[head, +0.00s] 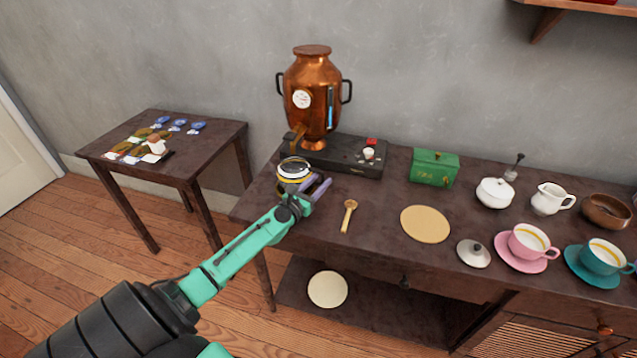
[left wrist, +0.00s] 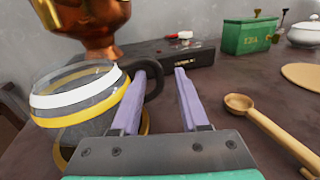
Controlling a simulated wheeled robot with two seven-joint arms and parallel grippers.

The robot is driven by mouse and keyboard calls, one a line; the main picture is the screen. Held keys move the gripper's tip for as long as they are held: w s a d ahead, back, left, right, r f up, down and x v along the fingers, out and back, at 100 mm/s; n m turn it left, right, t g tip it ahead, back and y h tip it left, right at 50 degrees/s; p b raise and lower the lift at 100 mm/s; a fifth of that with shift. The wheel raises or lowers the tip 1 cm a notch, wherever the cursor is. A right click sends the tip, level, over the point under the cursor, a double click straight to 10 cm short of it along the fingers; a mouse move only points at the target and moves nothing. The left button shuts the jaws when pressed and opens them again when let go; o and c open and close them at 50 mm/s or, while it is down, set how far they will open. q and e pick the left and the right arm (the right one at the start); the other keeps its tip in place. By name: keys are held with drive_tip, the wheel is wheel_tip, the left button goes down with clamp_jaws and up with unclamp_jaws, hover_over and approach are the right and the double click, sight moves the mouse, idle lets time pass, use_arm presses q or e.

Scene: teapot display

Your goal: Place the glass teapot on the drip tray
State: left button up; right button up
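The glass teapot (head: 293,172), clear with white and yellow bands and a dark handle, is upright below the tap of the copper urn (head: 311,95). It also shows at the left of the left wrist view (left wrist: 75,98). My left gripper (head: 318,187) is open beside it on the handle side. In the left wrist view the purple fingers (left wrist: 163,72) are apart, and the dark handle reaches behind the left finger. My right gripper is not in view.
The urn's black base (head: 345,160) is behind. A wooden spoon (head: 348,215), round mat (head: 425,224), green box (head: 434,167), white pot (head: 494,192) and cups stand to the right. A side table (head: 195,160) is at the left.

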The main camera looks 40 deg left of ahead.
use_arm(q)
drive_tip(key=shift+r, duration=0.15)
drive_tip(key=shift+s, duration=0.4)
drive_tip(key=s, duration=0.7)
drive_tip(key=s+b, duration=0.1)
drive_tip(key=s, duration=0.2)
drive_tip(key=shift+s+d, duration=0.3)
drive_tip(key=shift+d, duration=0.05)
drive_tip(key=shift+s, duration=0.35)
